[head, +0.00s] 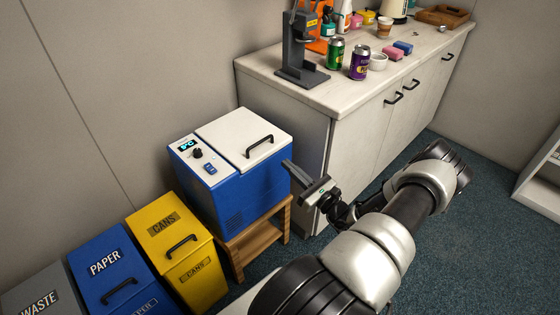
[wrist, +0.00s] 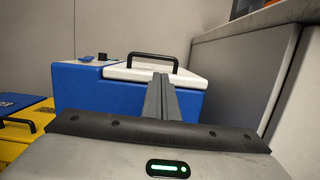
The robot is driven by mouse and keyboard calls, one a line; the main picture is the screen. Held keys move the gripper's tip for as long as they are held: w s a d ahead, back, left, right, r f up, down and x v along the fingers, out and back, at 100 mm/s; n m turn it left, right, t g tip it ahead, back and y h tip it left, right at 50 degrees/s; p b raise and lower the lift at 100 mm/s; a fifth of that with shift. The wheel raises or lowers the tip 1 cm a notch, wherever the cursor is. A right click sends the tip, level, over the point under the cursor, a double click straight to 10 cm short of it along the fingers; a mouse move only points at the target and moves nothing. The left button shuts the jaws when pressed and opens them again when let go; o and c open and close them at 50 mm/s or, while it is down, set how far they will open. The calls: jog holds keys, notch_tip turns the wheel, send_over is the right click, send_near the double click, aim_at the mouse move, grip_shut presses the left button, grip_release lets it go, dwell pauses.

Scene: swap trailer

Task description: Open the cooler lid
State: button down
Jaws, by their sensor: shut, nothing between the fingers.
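The cooler (head: 256,190) is a blue box on a low wooden stand, with a control panel on its left part. Its white lid (head: 226,133) is shut and has a black bar handle (head: 259,146). In the wrist view the cooler (wrist: 85,88) is straight ahead, with the lid (wrist: 120,73) closed and the handle (wrist: 151,56) standing up. My gripper (head: 289,165) is shut and empty, just right of the cooler in the head view. In the wrist view its fingers (wrist: 161,78) are together, pointing toward the lid below the handle. Contact with the cooler cannot be told.
Yellow (head: 170,235), blue (head: 108,270) and grey (head: 40,295) bins stand left of the cooler. A counter (head: 350,85) with cans and a can crusher (head: 300,50) stands close behind and right. The carpet (head: 485,190) right of my arm is clear.

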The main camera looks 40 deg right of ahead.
jog(key=b+x, duration=0.1)
jog(key=x, duration=0.8)
